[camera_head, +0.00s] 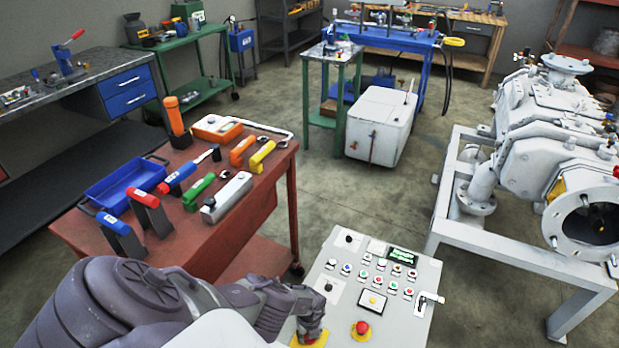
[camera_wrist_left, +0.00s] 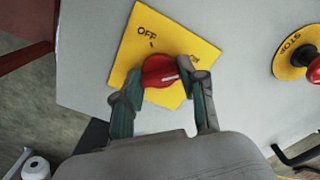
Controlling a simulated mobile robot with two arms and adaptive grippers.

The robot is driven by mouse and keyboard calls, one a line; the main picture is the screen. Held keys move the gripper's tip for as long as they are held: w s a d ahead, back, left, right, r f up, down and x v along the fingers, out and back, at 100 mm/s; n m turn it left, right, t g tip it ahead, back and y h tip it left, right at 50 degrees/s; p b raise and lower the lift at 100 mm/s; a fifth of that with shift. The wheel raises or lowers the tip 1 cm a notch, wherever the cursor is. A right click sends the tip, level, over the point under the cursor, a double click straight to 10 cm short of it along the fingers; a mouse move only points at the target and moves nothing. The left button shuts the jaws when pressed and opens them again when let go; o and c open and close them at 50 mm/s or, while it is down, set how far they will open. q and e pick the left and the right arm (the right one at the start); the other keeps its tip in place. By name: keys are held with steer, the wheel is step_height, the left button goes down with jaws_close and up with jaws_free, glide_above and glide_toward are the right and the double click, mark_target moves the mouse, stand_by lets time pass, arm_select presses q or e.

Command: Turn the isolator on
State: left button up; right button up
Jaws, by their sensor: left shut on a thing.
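The isolator is a red rotary knob (camera_wrist_left: 158,69) on a yellow plate (camera_wrist_left: 138,45) in the left wrist view. The plate reads OFF at its upper left; a second label at its right is partly hidden by a finger. A white line on the knob points right, towards that finger. My left gripper (camera_wrist_left: 165,85) has a finger on each side of the knob and is shut on it. In the head view my left gripper (camera_head: 309,333) is at the lower left of the grey control panel (camera_head: 335,270), over the yellow plate (camera_head: 318,341). My right gripper is out of view.
A red emergency stop (camera_head: 361,328) on a yellow disc is right of the isolator, also in the left wrist view (camera_wrist_left: 314,70). Several buttons and a lever handle (camera_head: 428,299) are on the panel. A red tool cart (camera_head: 235,235) stands left, the vacuum pump (camera_head: 545,150) right.

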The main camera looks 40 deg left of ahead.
arm_select(q)
steer(key=o, duration=1.1)
steer(key=shift+o, duration=0.2)
steer(key=shift+w, duration=0.1)
steer(key=shift+w+r, duration=0.55)
steer(key=shift+r, duration=0.05)
steer(key=shift+s+r, duration=0.2)
steer(key=shift+r, duration=0.6)
steer(key=shift+s+r, duration=0.25)
steer(key=shift+r, duration=0.6)
steer(key=shift+s+r, duration=0.2)
steer(key=shift+r, duration=1.3)
